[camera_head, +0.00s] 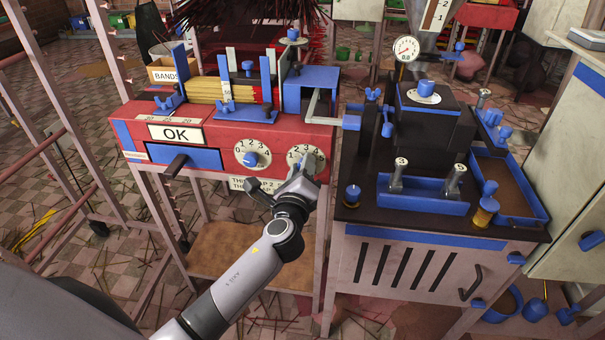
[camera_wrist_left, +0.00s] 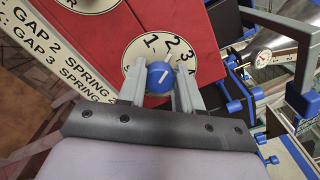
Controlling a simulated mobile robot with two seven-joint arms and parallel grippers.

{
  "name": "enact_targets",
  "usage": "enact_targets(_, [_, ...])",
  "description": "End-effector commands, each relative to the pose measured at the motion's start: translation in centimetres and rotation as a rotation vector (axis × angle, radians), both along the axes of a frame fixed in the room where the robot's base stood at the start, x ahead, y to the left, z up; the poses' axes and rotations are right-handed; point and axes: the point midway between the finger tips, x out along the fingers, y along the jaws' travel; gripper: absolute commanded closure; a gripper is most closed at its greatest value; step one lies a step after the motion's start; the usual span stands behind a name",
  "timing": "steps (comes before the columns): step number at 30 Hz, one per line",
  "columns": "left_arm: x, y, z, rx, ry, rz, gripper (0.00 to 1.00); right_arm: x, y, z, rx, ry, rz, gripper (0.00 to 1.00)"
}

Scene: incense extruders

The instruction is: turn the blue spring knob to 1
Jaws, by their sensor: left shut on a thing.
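The blue spring knob (camera_wrist_left: 158,75) sits on a white dial (camera_wrist_left: 134,56) with black numbers on the red machine front. In the head view this is the right-hand dial (camera_head: 318,158), partly hidden by my gripper. My left gripper (camera_head: 302,172) reaches it from below and in front. In the left wrist view its fingers (camera_wrist_left: 160,90) stand on either side of the knob and are shut on it. The knob's white mark seems to point up and slightly right, near the 2; the exact setting is hard to tell. My right gripper is not in view.
A second dial with a blue knob (camera_head: 250,159) sits just left. The red machine (camera_head: 215,140) has an OK sign (camera_head: 175,134) and a blue drawer (camera_head: 190,157) with a dark handle. A dark-topped bench (camera_head: 360,215) with blue trays stands to the right.

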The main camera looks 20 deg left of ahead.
Motion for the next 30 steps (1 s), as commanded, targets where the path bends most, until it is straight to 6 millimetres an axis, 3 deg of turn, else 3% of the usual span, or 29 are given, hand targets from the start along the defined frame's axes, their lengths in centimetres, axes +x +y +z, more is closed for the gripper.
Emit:
enact_targets(18, [-0.1, 0.0, -0.5, -0.525, -0.124, -0.001, 0.96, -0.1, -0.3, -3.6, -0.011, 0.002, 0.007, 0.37])
enact_targets(30, [-0.1, 0.1, -0.5, -0.679, -0.16, 0.001, 0.96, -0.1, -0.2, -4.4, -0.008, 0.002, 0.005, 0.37])
